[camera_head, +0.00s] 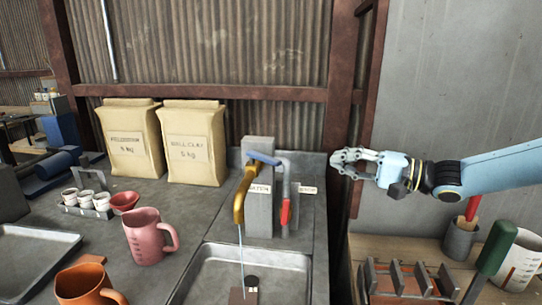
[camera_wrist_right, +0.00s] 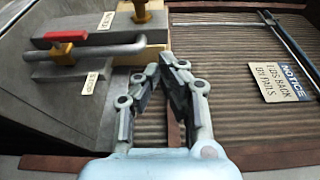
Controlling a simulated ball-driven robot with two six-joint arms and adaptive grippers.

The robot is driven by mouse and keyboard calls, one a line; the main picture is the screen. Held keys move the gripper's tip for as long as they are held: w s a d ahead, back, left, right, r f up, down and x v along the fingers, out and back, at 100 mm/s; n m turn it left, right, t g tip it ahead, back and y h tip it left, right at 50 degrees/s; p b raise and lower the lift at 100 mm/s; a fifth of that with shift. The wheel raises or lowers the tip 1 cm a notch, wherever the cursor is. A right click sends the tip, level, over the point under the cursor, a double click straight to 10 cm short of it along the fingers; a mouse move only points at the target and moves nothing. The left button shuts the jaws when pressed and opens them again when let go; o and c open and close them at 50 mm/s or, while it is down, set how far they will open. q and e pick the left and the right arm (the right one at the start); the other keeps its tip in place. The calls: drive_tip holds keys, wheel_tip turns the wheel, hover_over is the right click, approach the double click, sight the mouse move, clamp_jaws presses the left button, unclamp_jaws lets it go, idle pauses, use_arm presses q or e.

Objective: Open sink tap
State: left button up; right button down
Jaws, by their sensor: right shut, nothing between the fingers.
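The sink tap is a brass spout (camera_head: 240,196) on a grey post (camera_head: 259,200), with a blue piece on top and a grey pipe at its right. A red handle (camera_head: 285,212) hangs down on that pipe; it also shows in the right wrist view (camera_wrist_right: 66,37). A thin pale stream (camera_head: 241,255) runs from the spout into the metal sink (camera_head: 205,275). My right gripper (camera_head: 336,162) is shut and empty, to the right of the tap and apart from the handle. Its closed fingers (camera_wrist_right: 165,62) also show in the wrist view. My left gripper is out of view.
Left of the sink stand a pink jug (camera_head: 148,238), an orange jug (camera_head: 84,285) and a cup rack (camera_head: 88,200). Two clay bags (camera_head: 195,145) stand behind. Right, a wooden bench (camera_head: 400,252) holds a rack, a green-handled tool and containers. A rusty post (camera_head: 339,80) rises behind my right gripper.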

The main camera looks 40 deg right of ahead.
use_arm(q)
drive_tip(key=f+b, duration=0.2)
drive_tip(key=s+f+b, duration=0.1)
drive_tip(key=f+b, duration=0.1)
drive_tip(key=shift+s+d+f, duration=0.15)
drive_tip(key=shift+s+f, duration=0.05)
use_arm(e)
drive_tip(key=w+a, duration=0.7)
drive_tip(key=w, duration=0.1)
drive_tip(key=shift+w+a, duration=0.3)
drive_tip(key=shift+a, duration=0.05)
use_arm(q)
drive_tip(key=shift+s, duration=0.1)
